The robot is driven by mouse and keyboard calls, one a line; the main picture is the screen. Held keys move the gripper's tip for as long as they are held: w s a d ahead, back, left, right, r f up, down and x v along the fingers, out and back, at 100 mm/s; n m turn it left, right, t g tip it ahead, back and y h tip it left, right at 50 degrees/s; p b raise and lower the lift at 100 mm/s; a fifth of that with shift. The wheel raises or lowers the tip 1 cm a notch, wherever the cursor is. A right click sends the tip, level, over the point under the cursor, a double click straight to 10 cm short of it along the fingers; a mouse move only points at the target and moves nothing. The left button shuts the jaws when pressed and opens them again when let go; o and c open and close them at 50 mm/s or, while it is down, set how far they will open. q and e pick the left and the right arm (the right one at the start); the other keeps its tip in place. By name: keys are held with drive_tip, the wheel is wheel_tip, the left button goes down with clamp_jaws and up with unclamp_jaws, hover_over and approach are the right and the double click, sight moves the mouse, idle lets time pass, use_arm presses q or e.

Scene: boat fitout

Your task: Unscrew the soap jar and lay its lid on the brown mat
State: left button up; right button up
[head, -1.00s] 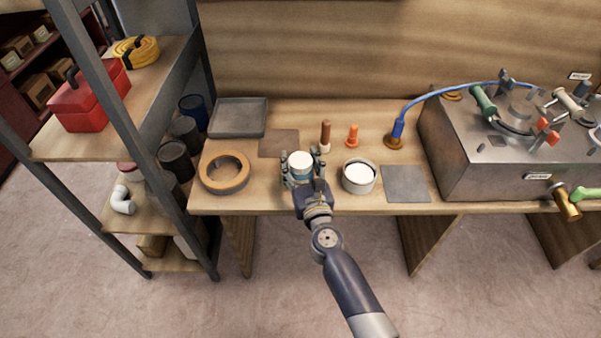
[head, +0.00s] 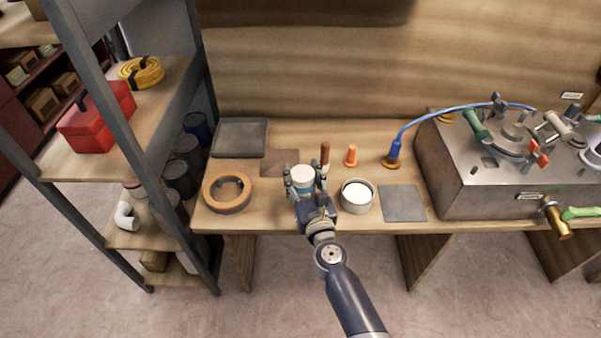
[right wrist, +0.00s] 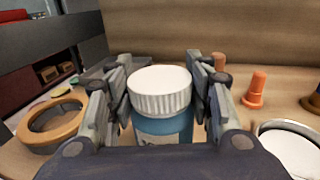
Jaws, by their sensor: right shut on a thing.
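The soap jar (right wrist: 163,128) has a blue body and a white ribbed lid (right wrist: 160,90). It stands upright between the fingers of my right gripper (right wrist: 160,105), which is shut on it. The lid sits on the jar in the right wrist view. In the head view my right gripper (head: 303,182) holds the jar near the front of the bench, and the lid (head: 302,174) shows on top. The jar's base is hidden, so I cannot tell whether it touches the bench. The brown mat (head: 280,163) lies flat and bare behind and left of the jar. My left gripper is out of view.
A wooden ring (head: 210,192) lies left of the jar. A round tin with a white top (head: 357,195) and a grey mat (head: 403,202) are to the right. A grey tray (head: 239,138) lies back left.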

drive_tip(key=s+d, duration=0.2)
drive_tip(key=s, duration=0.1)
drive_tip(key=s+d, duration=0.3)
drive_tip(key=s, duration=0.1)
drive_tip(key=s+d, duration=0.3)
drive_tip(key=s, duration=0.1)
drive_tip(key=shift+d+r, duration=0.1)
drive_tip(key=shift+r, duration=0.25)
drive_tip(key=shift+s+d+r, duration=0.2)
drive_tip(key=shift+s+d, duration=0.2)
drive_tip(key=shift+s, duration=0.2)
drive_tip(key=o, duration=0.7)
drive_tip(key=shift+c, duration=0.2)
drive_tip(key=c, duration=0.9)
drive_tip(key=shift+c, duration=0.2)
drive_tip(key=s+d+r+m+h, duration=0.2)
drive_tip(key=s+d+r+h, duration=0.2)
drive_tip(key=s+d+r, duration=0.4)
drive_tip(key=s+d, duration=0.1)
drive_tip(key=s, duration=0.2)
drive_tip(key=shift+d+r+m+t, duration=0.3)
